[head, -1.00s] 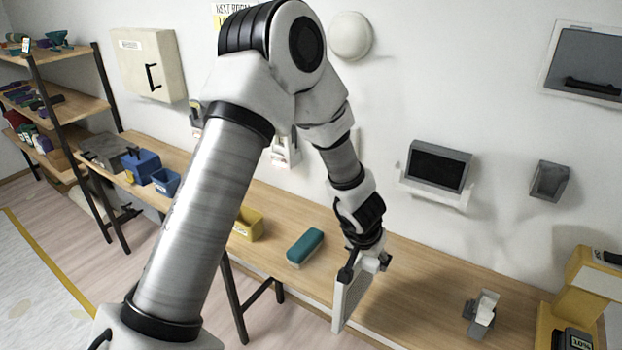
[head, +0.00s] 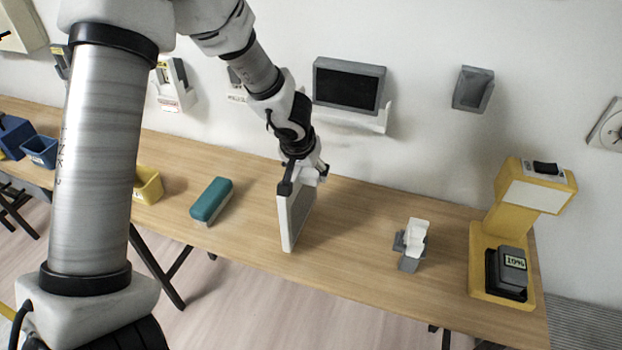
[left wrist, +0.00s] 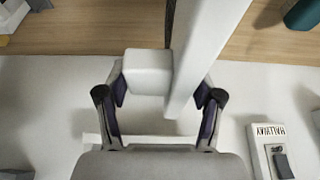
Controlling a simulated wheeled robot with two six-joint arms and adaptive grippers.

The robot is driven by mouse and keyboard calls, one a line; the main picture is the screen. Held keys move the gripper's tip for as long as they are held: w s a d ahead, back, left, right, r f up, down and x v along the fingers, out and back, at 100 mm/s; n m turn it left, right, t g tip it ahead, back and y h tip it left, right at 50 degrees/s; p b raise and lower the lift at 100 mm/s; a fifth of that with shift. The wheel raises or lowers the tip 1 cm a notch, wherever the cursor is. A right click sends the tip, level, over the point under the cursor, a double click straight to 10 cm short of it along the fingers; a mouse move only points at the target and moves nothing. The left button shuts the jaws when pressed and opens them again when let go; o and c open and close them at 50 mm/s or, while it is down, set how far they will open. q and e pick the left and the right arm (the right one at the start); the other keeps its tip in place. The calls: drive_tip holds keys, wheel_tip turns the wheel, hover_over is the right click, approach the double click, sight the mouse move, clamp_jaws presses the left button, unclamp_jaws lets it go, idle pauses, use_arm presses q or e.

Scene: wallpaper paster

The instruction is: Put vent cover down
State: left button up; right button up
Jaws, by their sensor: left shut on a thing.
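The vent cover (head: 290,222) is a thin white-framed panel with a grey face, hanging upright and edge-on in the head view. My left gripper (head: 302,178) is shut on it at its top, over the middle of the wooden table. I cannot tell whether its lower edge touches the table. In the left wrist view the cover (left wrist: 205,50) runs up from between the fingers of my left gripper (left wrist: 160,98), with a white block (left wrist: 148,72) beside it, also between the fingers. My right gripper is not in view.
On the wooden table (head: 350,215) stand a teal eraser-like block (head: 211,200), a yellow bin (head: 147,186), a small grey-and-white holder (head: 412,245) and a yellow machine (head: 495,220). A dark-screened box (head: 348,85) is on the wall behind. Table left and right of the cover is clear.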

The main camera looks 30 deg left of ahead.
use_arm(q)
drive_tip(key=shift+w+f, duration=0.15)
drive_tip(key=shift+f, duration=0.55)
drive_tip(key=shift+r, duration=0.15)
drive_tip(key=shift+s+r, duration=0.15)
drive_tip(key=shift+s, duration=0.05)
drive_tip(key=o, duration=1.1)
drive_tip(key=shift+f, duration=0.2)
drive_tip(key=shift+o, duration=0.9)
drive_tip(key=shift+w, duration=0.15)
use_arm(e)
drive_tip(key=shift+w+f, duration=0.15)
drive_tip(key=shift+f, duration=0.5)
